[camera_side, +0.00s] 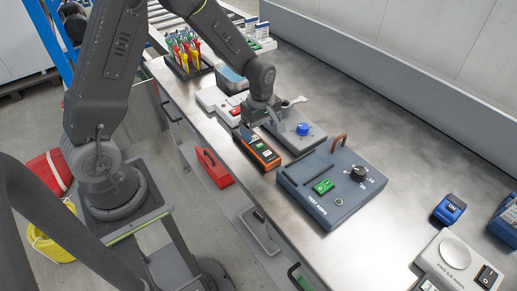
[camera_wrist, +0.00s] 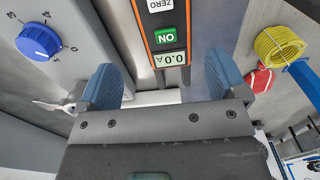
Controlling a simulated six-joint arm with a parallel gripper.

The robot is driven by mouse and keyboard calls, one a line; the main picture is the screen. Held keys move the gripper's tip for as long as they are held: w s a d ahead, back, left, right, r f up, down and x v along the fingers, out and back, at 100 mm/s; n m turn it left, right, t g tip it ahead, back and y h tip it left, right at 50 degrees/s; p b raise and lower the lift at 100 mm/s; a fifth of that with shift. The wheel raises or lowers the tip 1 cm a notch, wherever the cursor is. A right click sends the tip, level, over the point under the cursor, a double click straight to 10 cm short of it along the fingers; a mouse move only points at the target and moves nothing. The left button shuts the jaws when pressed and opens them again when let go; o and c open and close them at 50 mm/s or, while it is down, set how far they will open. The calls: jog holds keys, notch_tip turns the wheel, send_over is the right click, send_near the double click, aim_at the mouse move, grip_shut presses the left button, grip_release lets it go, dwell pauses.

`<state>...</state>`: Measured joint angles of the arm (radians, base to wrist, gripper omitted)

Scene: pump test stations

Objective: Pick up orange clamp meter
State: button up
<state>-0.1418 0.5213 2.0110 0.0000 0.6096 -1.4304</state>
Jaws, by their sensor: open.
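The orange clamp meter (camera_side: 264,154), with a dark face, lies on the steel bench beside the grey unit with a blue knob. In the wrist view its orange-edged body (camera_wrist: 165,38) shows a green ON label and a 0.0 A display. My gripper (camera_side: 260,128) is over the meter's far end. In the wrist view my open gripper (camera_wrist: 164,82) has its two blue fingertips on either side of the meter's line, with gaps. Nothing is held. The meter's far end is partly hidden by the gripper in the side view.
The grey unit with a blue knob (camera_side: 298,135) stands close to the right of the meter. A dark blue TEST AMPS box (camera_side: 334,190) sits nearer the camera. A white unit with a red switch (camera_side: 221,101) is behind. The bench's right rear is clear.

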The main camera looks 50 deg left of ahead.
aim_at(258, 144)
jog(key=shift+s+f, duration=0.2)
jog(key=shift+f, duration=1.4)
jog(key=shift+s+f, duration=0.2)
jog(key=shift+f, duration=1.35)
jog(key=c, duration=1.1)
jog(key=shift+c, duration=0.2)
jog(key=shift+r, duration=0.15)
